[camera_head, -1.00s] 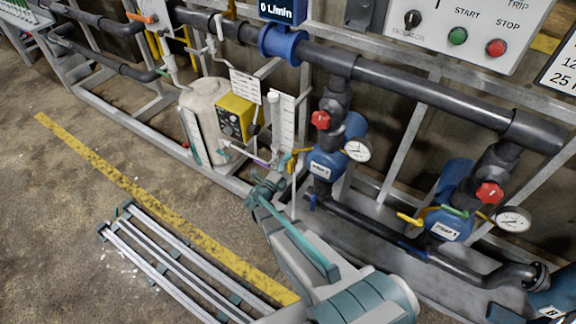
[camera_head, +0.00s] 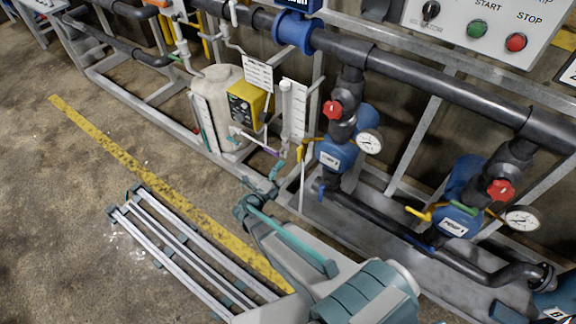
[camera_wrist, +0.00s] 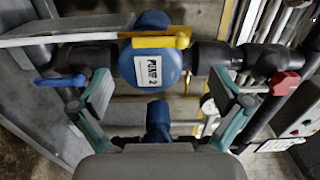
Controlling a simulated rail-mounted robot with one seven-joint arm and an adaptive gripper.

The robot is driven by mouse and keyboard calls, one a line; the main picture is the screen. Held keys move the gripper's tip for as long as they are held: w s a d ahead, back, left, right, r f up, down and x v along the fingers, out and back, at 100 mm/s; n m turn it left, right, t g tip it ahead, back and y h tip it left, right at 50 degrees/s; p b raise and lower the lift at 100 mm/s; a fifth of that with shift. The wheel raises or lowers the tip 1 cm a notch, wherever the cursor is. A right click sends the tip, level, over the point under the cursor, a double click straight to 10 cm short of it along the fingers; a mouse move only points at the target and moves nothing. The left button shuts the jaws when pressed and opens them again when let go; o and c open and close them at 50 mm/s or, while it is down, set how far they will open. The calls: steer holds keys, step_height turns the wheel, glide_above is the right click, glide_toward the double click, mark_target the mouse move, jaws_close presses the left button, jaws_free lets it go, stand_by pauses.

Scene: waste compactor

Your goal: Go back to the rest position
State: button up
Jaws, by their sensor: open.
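My gripper (camera_head: 258,197) is in the lower middle of the head view, at the end of my arm, over the floor side of the pipe rack's lower frame. In the wrist view, my gripper (camera_wrist: 160,80) has its two teal and grey fingers wide apart, with nothing between them. The blue pump 2 (camera_wrist: 157,66) shows beyond the fingertips, apart from them. Pump 2 (camera_head: 337,152) is up and to the right of my gripper in the head view. No marked rest position shows.
Pump 1 (camera_head: 457,219) is at the right. Red valve knobs (camera_head: 332,110) and gauges stick out from the pipes. A white tank (camera_head: 222,95) with a yellow dosing unit (camera_head: 246,103) is behind my gripper. A metal frame (camera_head: 190,250) lies near the yellow floor line (camera_head: 150,180). Open floor is left.

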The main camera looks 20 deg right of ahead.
steer(key=shift+s+a, duration=0.35)
steer(key=shift+a, duration=0.1)
steer(key=s+d+f+m+g+y, duration=0.1)
steer(key=s+f+m+g+y, duration=0.35)
steer(key=s+m, duration=0.65)
steer(key=s+d+f+m+g+y, duration=0.1)
steer(key=s+f+m+g, duration=0.6)
steer(key=m, duration=0.7)
steer(key=s+a+f+m+g+y, duration=0.2)
steer(key=s+a+m+y, duration=0.2)
steer(key=s+m, duration=0.4)
steer(key=s+a+f+m+g+y, duration=0.2)
steer(key=s+m, duration=0.7)
steer(key=s, duration=0.5)
steer(key=a+g+y, duration=0.1)
steer(key=a+y, duration=0.1)
steer(key=y, duration=0.1)
steer(key=shift+a+f+m+y, duration=0.15)
steer(key=shift+a+m+y, duration=0.15)
steer(key=shift+y, duration=0.05)
